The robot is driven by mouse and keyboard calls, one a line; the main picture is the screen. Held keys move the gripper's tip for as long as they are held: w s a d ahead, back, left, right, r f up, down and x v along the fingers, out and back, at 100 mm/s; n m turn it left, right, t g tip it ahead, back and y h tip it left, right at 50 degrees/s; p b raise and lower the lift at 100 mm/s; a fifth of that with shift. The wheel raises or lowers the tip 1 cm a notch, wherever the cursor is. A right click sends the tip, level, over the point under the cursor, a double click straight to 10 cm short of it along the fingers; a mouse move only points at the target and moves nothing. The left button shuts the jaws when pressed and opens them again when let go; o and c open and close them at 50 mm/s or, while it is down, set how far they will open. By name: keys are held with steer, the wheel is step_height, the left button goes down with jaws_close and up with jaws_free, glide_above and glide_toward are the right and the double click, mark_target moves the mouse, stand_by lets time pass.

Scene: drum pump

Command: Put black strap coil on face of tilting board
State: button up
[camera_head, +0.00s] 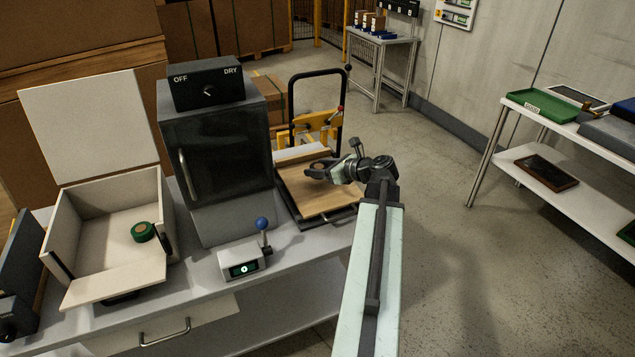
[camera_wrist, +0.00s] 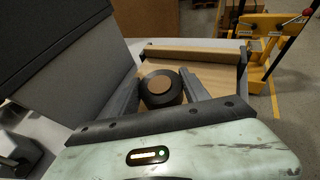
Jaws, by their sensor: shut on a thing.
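The black strap coil (camera_wrist: 176,97), a dark ring with a brown centre, sits between the two fingers of my gripper (camera_wrist: 161,86) in the wrist view. My gripper is shut on it. In the head view my gripper (camera_head: 325,170) is over the tilting board (camera_head: 312,204), a light wooden face in a dark frame on the bench's right end. The coil shows as a small dark shape at the fingertips. The board also shows in the wrist view (camera_wrist: 205,73), behind the coil. I cannot tell whether the coil touches the face.
A grey cabinet (camera_head: 218,150) with an OFF/DRY dial stands left of the board. A small control box (camera_head: 240,261) with a blue-knobbed lever is in front. An open box (camera_head: 105,215) holds a green coil (camera_head: 143,232). A yellow pallet truck (camera_head: 318,125) stands behind the board.

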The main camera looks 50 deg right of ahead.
step_height(320, 180, down, 4)
steer(key=shift+r+b, duration=0.25)
steer(key=shift+b, duration=0.95)
steer(key=shift+r, duration=0.25)
steer(key=shift+f, duration=0.2)
steer(key=o, duration=1.4)
steer(key=shift+r, duration=0.1)
steer(key=shift+s+r+p, duration=0.1)
steer(key=shift+r+p, duration=0.2)
steer(key=shift+p, duration=0.15)
steer(key=p+v, duration=0.4)
steer(key=v, duration=0.6)
steer(key=shift+s+r, duration=0.1)
steer(key=shift+s, duration=0.7)
